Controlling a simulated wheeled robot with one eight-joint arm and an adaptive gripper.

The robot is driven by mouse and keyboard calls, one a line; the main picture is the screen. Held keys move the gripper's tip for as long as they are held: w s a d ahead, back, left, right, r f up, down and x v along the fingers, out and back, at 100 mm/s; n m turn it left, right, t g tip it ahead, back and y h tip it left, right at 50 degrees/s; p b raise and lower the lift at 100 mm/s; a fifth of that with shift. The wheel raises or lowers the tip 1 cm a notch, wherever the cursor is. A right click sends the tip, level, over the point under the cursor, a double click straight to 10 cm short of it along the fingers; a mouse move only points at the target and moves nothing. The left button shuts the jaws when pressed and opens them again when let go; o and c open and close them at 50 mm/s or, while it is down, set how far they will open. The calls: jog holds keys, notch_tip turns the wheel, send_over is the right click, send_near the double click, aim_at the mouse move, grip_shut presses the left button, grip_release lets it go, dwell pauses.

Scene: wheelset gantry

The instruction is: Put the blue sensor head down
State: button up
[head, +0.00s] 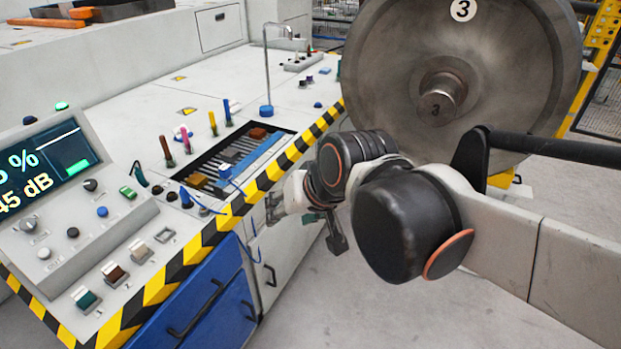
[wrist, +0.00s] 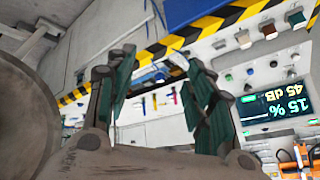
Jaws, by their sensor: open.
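A small blue piece on a thin blue cable, which looks like the blue sensor head (head: 225,171), lies at the near side of the tool tray (head: 211,158) set in the console top. It is too small to tell its exact seating. The cable runs over the striped edge and hangs down the front. My gripper (head: 308,218) is beside the console's front edge, right of the piece and apart from it, partly hidden by my arm. In the wrist view my gripper (wrist: 161,62) shows spread green-padded fingers with nothing held between them.
A striped edge (head: 232,219) borders the console, with blue drawers (head: 205,310) below. Several coloured upright handles (head: 212,123) stand behind the tray. A bent metal stand with a blue base (head: 266,110) is farther back. A large wheel (head: 395,60) stands right; floor between is clear.

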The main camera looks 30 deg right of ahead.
jog(key=s+d+f+n+h, duration=0.1)
jog(key=s+d+n, duration=0.1)
jog(key=s, duration=0.3)
jog(key=shift+s+f+n, duration=0.35)
jog(key=shift+f+n, duration=0.05)
jog(key=shift+o, duration=0.5)
jog(key=shift+d, duration=0.1)
dwell(2.9)
